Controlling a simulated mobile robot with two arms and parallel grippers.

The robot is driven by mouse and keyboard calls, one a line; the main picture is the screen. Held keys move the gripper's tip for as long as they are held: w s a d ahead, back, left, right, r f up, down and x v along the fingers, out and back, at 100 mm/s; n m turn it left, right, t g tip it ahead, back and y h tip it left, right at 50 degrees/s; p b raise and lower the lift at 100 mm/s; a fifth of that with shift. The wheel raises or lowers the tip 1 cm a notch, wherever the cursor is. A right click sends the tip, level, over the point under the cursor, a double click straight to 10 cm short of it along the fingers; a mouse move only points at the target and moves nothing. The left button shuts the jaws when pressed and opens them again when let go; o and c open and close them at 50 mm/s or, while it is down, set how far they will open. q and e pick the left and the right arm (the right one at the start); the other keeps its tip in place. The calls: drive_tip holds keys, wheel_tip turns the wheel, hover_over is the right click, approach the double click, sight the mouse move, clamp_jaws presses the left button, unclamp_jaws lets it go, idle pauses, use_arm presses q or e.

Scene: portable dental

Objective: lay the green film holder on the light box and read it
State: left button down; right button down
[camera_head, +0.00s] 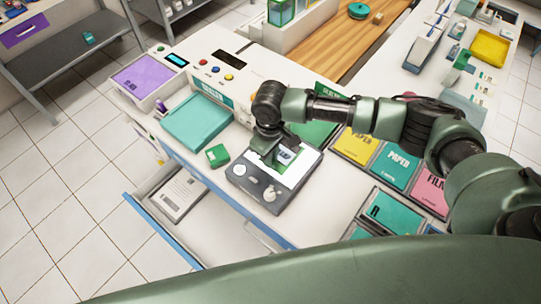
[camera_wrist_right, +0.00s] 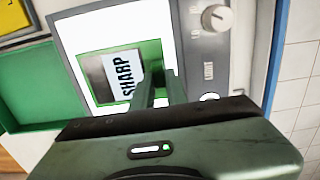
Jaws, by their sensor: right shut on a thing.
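The green film holder (camera_wrist_right: 110,78) has a green rim around a grey and white inset printed "SHARP", seen sideways in the right wrist view. It is over the white lit panel of the light box (camera_wrist_right: 202,58); I cannot tell whether it lies fully flat. My right gripper (camera_wrist_right: 159,76) is shut on its green edge. In the head view the grey light box (camera_head: 256,191), with knobs on its near side, is at the centre. The film holder (camera_head: 287,156) is partly hidden there by my right gripper (camera_head: 270,160). My left gripper is not in view.
A small green box (camera_head: 217,155) and a teal tray (camera_head: 198,122) are left of the light box. A white machine with coloured buttons (camera_head: 222,79) stands behind. Folders, including a yellow one (camera_head: 357,146), lie right. An open drawer (camera_head: 178,197) juts out at the front left.

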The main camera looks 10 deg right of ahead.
drive_tip(key=c, duration=1.3)
unclamp_jaws()
drive_tip(key=shift+c, duration=0.2)
wheel_tip(320, 180, up, 7)
drive_tip(key=shift+f+b, duration=0.1)
drive_tip(key=shift+b, duration=0.85)
drive_tip(key=shift+r, duration=0.55)
drive_tip(key=shift+f, duration=0.1)
